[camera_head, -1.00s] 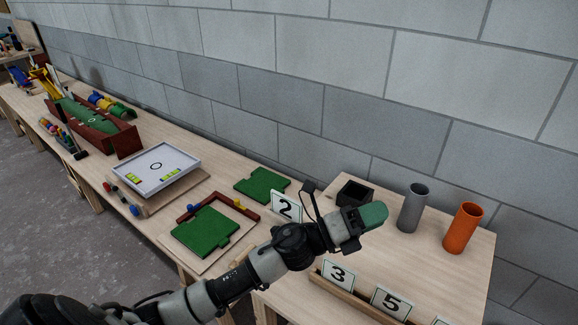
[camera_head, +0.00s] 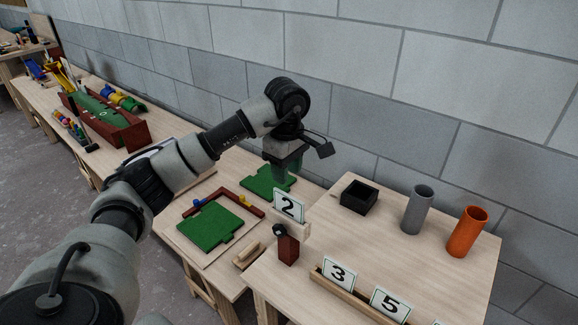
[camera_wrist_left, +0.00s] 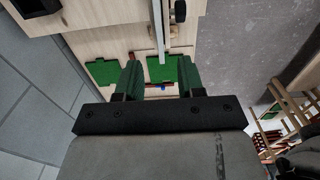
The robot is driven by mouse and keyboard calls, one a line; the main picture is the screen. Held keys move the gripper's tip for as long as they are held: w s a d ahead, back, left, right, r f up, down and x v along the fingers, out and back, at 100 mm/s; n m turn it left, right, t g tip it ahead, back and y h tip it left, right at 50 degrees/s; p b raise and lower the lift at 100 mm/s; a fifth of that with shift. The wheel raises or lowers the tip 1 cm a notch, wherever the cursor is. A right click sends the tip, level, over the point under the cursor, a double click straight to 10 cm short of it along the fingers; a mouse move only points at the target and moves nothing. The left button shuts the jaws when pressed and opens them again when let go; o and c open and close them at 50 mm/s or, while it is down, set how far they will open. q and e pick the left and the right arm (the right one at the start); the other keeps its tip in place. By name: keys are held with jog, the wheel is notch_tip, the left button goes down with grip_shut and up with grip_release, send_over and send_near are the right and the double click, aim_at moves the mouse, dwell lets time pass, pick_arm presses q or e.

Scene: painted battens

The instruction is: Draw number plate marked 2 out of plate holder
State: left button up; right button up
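In the left wrist view, a thin pale upright strip (camera_wrist_left: 158,28), which looks like the plate edge-on, lies ahead of the gap between my fingers. My left gripper (camera_head: 284,172) has green fingers pointing down, above and slightly behind the plate in the head view. In the left wrist view my left gripper (camera_wrist_left: 158,68) has its fingers apart with nothing held. My right gripper is out of view.
Plates marked 3 (camera_head: 339,273) and 5 (camera_head: 389,305) stand in a wooden rack at the front. A black open box (camera_head: 359,197), a grey cup (camera_head: 417,210) and an orange cup (camera_head: 467,232) stand to the right. Green pieces (camera_head: 210,226) lie left. A block wall rises behind.

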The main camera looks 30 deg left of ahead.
aim_at(287, 195)
pick_arm(q)
notch_tip(287, 195, down, 8)
jog(key=shift+f+p, duration=0.25)
jog(key=shift+p, duration=0.85)
jog(key=shift+f, duration=0.9)
jog(key=c, duration=0.7)
grip_shut()
jog(key=shift+r, duration=0.25)
jog(key=shift+r+p, duration=1.65)
jog(key=shift+r, duration=1.45)
